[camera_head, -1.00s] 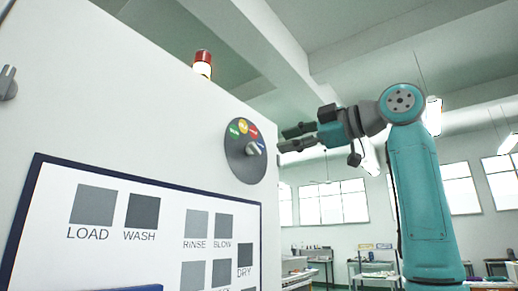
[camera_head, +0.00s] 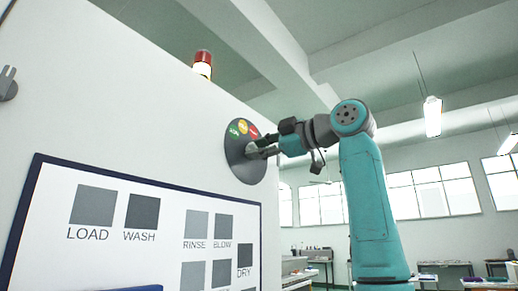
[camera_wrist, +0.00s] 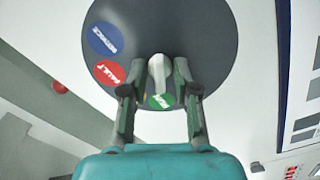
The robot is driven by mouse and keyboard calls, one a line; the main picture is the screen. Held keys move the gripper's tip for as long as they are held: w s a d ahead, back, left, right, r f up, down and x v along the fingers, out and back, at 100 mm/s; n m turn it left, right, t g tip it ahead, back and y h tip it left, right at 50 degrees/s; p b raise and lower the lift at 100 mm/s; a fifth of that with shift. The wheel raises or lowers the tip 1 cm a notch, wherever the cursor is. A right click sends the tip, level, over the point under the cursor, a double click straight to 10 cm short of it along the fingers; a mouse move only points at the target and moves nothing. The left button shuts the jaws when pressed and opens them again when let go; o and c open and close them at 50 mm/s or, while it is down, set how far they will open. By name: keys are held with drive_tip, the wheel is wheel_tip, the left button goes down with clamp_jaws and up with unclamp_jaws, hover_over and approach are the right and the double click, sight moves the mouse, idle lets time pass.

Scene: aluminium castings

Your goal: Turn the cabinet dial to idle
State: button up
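The cabinet dial (camera_head: 240,165) is a dark grey disc on the white cabinet front, with coloured round labels along its upper part. In the wrist view the dial (camera_wrist: 215,55) shows a blue SERVICE label (camera_wrist: 106,40), a red FAULT label (camera_wrist: 108,72) and a partly hidden green label (camera_wrist: 160,101). A pale knob (camera_wrist: 157,72) stands at its middle. My gripper (camera_wrist: 158,72) is open with one finger on each side of the knob, and narrow gaps seem to show. A yellow label (camera_head: 243,127) shows there.
A panel (camera_head: 170,215) with grey squares marked LOAD, WASH, RINSE, BLOW and DRY is on the cabinet below the dial. A red and white beacon (camera_head: 203,63) is at the cabinet's top. Workbenches (camera_head: 440,268) stand far back.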

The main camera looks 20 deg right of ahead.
clamp_jaws()
drive_tip(key=shift+m, duration=3.8)
drive_tip(key=shift+f, duration=0.1)
drive_tip(key=shift+o, duration=1.7)
unclamp_jaws()
